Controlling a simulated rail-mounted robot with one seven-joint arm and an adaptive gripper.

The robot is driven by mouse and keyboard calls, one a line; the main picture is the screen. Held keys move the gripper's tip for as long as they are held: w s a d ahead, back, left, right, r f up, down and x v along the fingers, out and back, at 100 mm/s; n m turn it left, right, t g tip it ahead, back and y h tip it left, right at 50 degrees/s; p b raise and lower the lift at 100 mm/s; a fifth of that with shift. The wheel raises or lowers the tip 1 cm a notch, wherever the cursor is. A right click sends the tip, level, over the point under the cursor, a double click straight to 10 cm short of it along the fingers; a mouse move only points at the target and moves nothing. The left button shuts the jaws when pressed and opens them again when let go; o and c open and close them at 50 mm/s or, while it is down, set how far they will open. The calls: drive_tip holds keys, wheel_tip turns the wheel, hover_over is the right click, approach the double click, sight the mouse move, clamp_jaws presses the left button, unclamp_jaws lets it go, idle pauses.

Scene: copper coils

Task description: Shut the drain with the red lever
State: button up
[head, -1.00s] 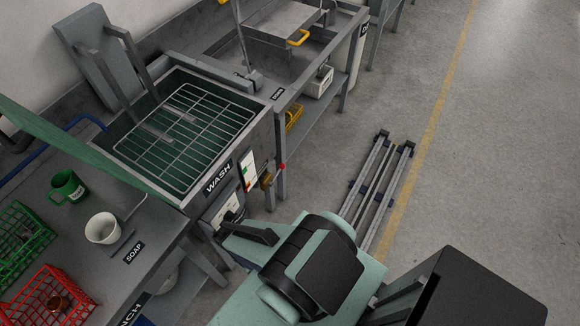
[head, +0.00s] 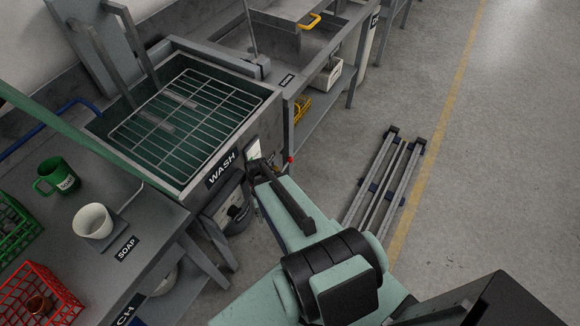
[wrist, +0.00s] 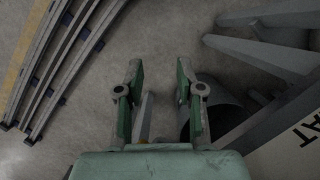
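The red end of the lever (head: 290,159) shows as a small spot at the front right corner of the wash tank (head: 222,166), just past my arm. The rest of the lever and the drain valve are mostly hidden behind my arm in the head view. In the wrist view my gripper (wrist: 160,70) is open, its two green fingers apart. A grey bar and a small yellowish part show low between the fingers; I cannot tell whether they belong to the valve. No red shows in the wrist view.
A dark round bucket (wrist: 214,106) lies right of the fingers in the wrist view, beside grey legs. Floor rails (head: 384,180) run to the right of my arm. A bench with a green mug (head: 57,177) and a white cup (head: 93,221) stands at left.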

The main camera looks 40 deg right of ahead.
drive_tip(key=w+d+r+m+t+b, duration=0.35)
drive_tip(key=w+d+b, duration=0.25)
drive_tip(key=w+d, duration=0.4)
drive_tip(key=m+t+b, duration=0.2)
drive_tip(key=m+b, duration=0.3)
drive_tip(key=b, duration=0.1)
approach(287, 164)
drive_tip(key=shift+h, duration=0.4)
drive_tip(key=x, duration=0.9)
drive_tip(key=shift+w+a+f, duration=0.1)
drive_tip(key=shift+a+f, duration=0.05)
drive_tip(key=shift+a, duration=0.2)
clamp_jaws()
